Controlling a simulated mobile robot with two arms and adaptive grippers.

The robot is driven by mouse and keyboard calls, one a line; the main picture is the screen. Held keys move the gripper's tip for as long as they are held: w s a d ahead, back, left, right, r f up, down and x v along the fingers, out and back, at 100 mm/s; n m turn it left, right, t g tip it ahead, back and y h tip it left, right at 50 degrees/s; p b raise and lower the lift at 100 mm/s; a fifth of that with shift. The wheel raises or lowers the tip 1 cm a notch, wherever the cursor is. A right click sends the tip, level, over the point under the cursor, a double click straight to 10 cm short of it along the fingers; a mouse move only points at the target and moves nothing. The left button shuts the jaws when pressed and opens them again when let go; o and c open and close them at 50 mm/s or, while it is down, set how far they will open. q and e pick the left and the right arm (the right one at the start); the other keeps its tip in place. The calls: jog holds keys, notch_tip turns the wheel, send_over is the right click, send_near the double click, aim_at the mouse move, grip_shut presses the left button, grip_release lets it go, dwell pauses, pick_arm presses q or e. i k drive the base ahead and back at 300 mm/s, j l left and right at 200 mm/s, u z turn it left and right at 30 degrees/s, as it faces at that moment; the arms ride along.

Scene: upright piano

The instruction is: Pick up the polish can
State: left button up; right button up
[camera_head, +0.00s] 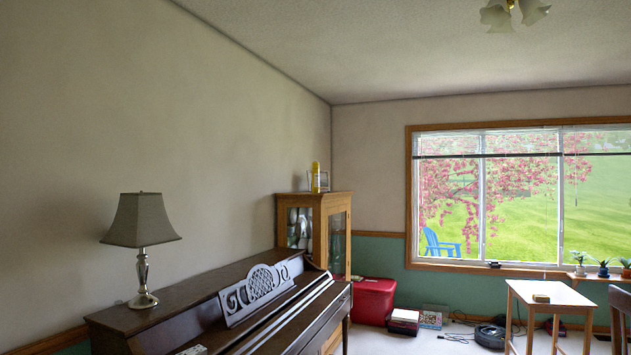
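A slim yellow can (315,177), which looks like the polish can, stands upright on top of the wooden glass-door cabinet (338,202) in the head view. The cabinet is in the corner past the far end of the piano. A small framed item (324,181) is right beside the can, partly behind it. The can is far from me, and nothing is touching it from above. Neither of my grippers shows in this view.
A dark upright piano (180,318) runs along the left wall, with a lamp (143,250) and a white ornate music stand (255,293) on it. A red bin (373,300) is by the cabinet. A white table (549,293) and cables on the floor are at right.

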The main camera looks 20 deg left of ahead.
aim_at(314, 164)
jog(key=i+l+z, duration=0.15)
jog(key=i+l, duration=0.2)
jog(key=i+l+z, duration=0.2)
jog(key=i, duration=0.35)
jog(key=i+l+z, duration=0.15)
jog(key=i+l, duration=0.2)
jog(key=i, duration=0.15)
jog(key=i+l+z, duration=0.15)
jog(key=i, duration=0.35)
jog(key=i+u, duration=0.15)
jog(key=i, duration=0.35)
jog(key=i+l+u, duration=0.15)
jog(key=i, duration=0.3)
jog(key=i+l+u, duration=0.15)
jog(key=i, duration=0.35)
jog(key=i+l+u, duration=0.15)
jog(key=i, duration=0.3)
jog(key=i+u, duration=0.4)
jog(key=i, duration=1.55)
jog(key=i+u, duration=0.2)
jog(key=i, duration=0.25)
jog(key=i+u, duration=0.2)
jog(key=i, duration=0.25)
jog(key=i+l+u, duration=0.2)
jog(key=i, duration=0.25)
jog(key=i+l+u, duration=0.2)
jog(key=i, duration=0.25)
